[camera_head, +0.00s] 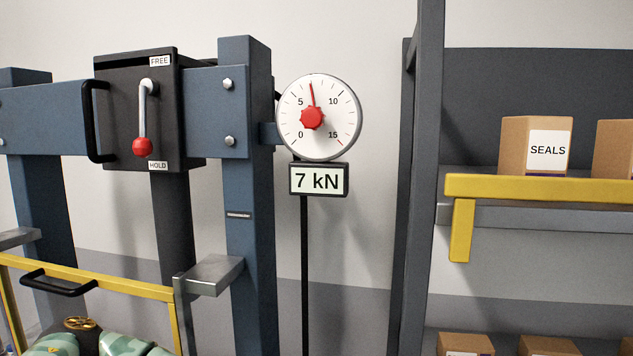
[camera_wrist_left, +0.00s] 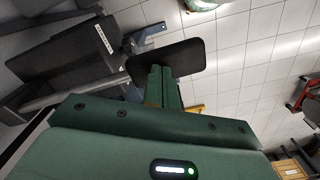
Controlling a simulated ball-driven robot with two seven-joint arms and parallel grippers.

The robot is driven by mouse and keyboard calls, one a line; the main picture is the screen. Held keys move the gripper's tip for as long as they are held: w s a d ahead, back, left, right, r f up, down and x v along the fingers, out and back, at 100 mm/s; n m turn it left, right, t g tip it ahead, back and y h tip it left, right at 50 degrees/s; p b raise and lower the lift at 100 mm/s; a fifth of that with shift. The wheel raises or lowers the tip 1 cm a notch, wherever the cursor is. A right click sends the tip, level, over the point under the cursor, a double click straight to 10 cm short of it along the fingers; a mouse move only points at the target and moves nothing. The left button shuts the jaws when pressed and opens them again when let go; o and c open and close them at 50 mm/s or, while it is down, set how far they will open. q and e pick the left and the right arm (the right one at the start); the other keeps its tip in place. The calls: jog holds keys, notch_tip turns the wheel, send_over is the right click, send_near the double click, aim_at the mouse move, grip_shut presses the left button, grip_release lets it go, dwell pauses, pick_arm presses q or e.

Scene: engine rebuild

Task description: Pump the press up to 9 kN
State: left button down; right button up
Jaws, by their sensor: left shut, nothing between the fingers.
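In the head view the press (camera_head: 248,200) has a blue frame. Its round gauge (camera_head: 338,115) has the needle between 5 and 10, and the display below (camera_head: 318,180) reads 7 kN. A valve lever with a red knob (camera_head: 143,147) hangs down at the HOLD label on a black box (camera_head: 180,120). In the left wrist view my left gripper (camera_wrist_left: 165,65) is shut and empty. A grey bar (camera_wrist_left: 70,95) runs from a dark labelled unit (camera_wrist_left: 65,65) towards it; whether they touch I cannot tell. My right gripper is in neither view.
A yellow-edged shelf (camera_head: 540,188) with a SEALS box (camera_head: 536,146) stands at right behind a dark post (camera_head: 415,200). A yellow frame (camera_head: 100,280) with a black handle (camera_head: 58,284) is at lower left. Tiled floor (camera_wrist_left: 250,60) shows open at right in the wrist view.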

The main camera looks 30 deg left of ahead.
pick_arm(q)
jog(key=shift+f, duration=0.15)
jog(key=shift+f+b, duration=0.7)
jog(key=shift+f, duration=0.3)
dwell(0.4)
jog(key=shift+s+f+b, duration=0.1)
jog(key=shift+f+b, duration=0.6)
jog(key=shift+f, duration=0.45)
dwell(0.5)
jog(key=shift+f+b, duration=0.3)
jog(key=shift+f, duration=0.15)
